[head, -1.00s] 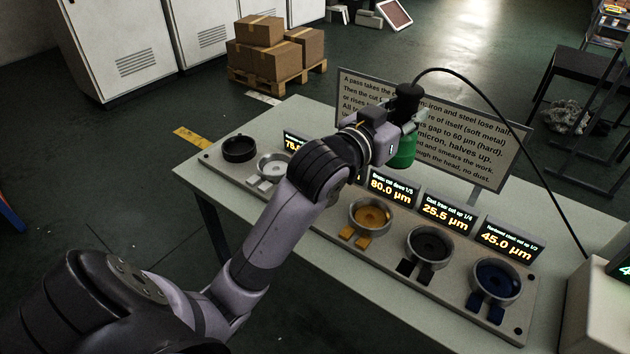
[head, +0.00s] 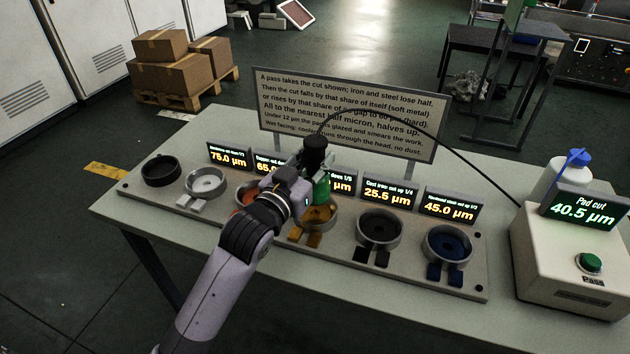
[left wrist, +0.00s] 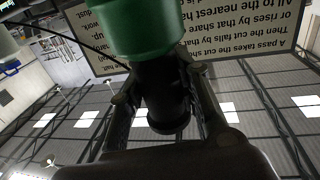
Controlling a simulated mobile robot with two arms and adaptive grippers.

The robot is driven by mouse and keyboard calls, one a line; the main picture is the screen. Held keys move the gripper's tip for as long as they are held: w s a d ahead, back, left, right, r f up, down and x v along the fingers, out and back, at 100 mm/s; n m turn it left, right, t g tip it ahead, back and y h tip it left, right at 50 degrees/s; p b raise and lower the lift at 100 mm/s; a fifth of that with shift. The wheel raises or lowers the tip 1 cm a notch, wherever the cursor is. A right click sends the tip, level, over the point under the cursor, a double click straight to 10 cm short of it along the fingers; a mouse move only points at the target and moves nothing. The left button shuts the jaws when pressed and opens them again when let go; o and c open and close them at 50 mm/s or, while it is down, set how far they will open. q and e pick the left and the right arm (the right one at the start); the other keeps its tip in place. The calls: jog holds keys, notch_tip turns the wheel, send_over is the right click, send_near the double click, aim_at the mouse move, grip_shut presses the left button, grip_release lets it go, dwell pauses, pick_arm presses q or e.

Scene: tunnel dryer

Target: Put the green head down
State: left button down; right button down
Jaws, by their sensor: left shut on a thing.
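The green head (head: 321,188) has a green lower part and a black upper body with a black cable. My left gripper (head: 308,178) is shut on its black body. The head is upright, in front of the sign, and overlaps the back of the yellow cup (head: 303,236) in the head view. I cannot tell whether it is above or touching that cup. In the left wrist view the green part (left wrist: 140,28) is large at the top and the black body (left wrist: 168,95) is between the fingers. My right gripper is not in view.
The fixture plate (head: 340,257) holds a row of cups, with small displays behind. The display behind the yellow cup is partly hidden. A sign (head: 350,105) stands behind. At right are a white box (head: 560,265) with a green button and a "Pad cut 40.5 µm" display.

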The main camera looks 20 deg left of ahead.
pick_arm(q)
jog(key=shift+f, duration=2.45)
jog(key=shift+f+b, duration=0.1)
jog(key=shift+b, duration=0.2)
jog(key=c, duration=1.2)
grip_release()
jog(key=shift+f, duration=0.2)
jog(key=shift+r, duration=0.25)
jog(key=s+a, duration=0.2)
jog(key=s, duration=1)
jog(key=shift+a+b, duration=0.15)
jog(key=shift+b, duration=0.25)
jog(key=shift+f, duration=0.1)
